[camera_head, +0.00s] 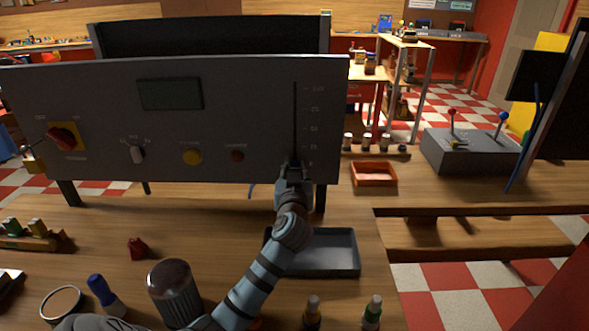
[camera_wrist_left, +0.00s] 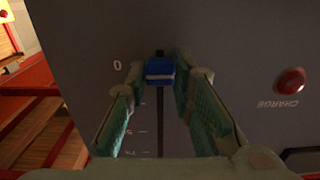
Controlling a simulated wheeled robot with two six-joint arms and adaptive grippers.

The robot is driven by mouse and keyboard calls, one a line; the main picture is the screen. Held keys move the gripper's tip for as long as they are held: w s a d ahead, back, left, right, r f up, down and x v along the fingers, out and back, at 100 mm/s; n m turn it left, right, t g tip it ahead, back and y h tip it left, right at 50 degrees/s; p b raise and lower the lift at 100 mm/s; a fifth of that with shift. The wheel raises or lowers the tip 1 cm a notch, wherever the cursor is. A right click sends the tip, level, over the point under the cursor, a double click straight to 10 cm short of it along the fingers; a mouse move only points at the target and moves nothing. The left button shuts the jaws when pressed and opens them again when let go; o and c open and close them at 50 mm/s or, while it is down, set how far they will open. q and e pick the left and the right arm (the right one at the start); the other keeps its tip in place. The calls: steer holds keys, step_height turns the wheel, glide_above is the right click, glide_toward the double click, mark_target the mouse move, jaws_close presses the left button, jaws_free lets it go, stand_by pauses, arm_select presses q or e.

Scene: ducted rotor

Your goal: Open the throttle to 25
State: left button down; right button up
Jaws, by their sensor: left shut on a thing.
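The grey control panel (camera_head: 225,110) stands on the table, with a vertical throttle slot (camera_head: 295,115) on its right side and marks rising beside it from 0 at the bottom. My left gripper (camera_head: 293,167) is at the slot's lower end and hides the knob in the head view. In the left wrist view the blue throttle knob (camera_wrist_left: 160,70) sits between the fingertips of the left gripper (camera_wrist_left: 161,68), level with the 0 mark; that view is upside down. The fingers are shut on the knob. The panel's display (camera_head: 171,94) looks blank. My right gripper is not in view.
A grey tray (camera_head: 335,268) lies below my left arm. An orange tray (camera_head: 373,174) is to the right.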

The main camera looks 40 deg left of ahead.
arm_select(q)
step_height(320, 180, up, 5)
steer(key=p, duration=0.3)
steer(key=shift+r, duration=0.15)
steer(key=shift+f, duration=0.25)
steer(key=c, duration=1.4)
jaws_free()
steer(key=shift+s+d, duration=0.1)
glide_toward(295, 146)
steer(key=v, duration=0.5)
steer(key=shift+s+d, duration=0.1)
steer(key=shift+d, duration=0.05)
